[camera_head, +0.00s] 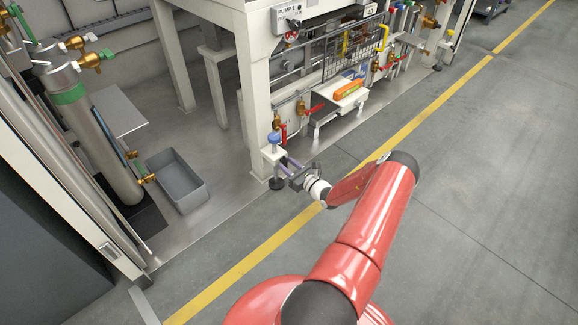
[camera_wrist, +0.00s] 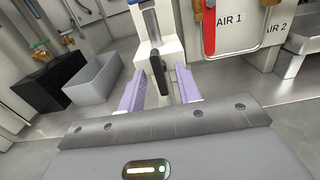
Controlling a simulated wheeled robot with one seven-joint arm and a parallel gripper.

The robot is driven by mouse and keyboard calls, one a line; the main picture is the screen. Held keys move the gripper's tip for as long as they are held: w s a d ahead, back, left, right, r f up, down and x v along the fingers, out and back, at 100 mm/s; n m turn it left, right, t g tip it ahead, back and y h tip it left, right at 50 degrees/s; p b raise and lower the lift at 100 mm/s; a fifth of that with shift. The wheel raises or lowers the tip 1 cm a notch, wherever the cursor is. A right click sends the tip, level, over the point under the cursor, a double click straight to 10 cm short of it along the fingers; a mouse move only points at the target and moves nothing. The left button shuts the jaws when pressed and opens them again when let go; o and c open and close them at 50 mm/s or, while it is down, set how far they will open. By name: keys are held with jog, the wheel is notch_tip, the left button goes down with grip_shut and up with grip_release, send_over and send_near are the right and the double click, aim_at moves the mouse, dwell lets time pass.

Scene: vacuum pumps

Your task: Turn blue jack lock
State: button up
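The jack stands at the foot of the white pump frame, with a round blue knob (camera_head: 273,137) on top and a dark round foot (camera_head: 277,183) on the floor. My gripper (camera_head: 283,165) is just right of the jack, below the blue knob. In the wrist view my gripper (camera_wrist: 160,78) has its two pale purple fingers spread apart. A dark upright lever (camera_wrist: 158,72) on the white jack bracket (camera_wrist: 165,46) shows between the fingers, with gaps on both sides. The blue knob is almost wholly outside the wrist view.
A red-handled valve (camera_wrist: 209,30) hangs close to the right of my gripper, beside the AIR 1 label. A grey open bin (camera_head: 179,182) and a tall cylinder (camera_head: 95,130) stand left. Open floor (camera_head: 480,200) lies right of the yellow line (camera_head: 285,230).

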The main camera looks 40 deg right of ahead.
jog(key=shift+s+d+p, duration=0.1)
jog(key=shift+s+p, duration=0.25)
jog(key=shift+s, duration=0.65)
jog(key=shift+s, duration=0.1)
jog(key=shift+s+d+p, duration=0.2)
jog(key=shift+s+p, duration=0.55)
jog(key=shift+s, duration=2.15)
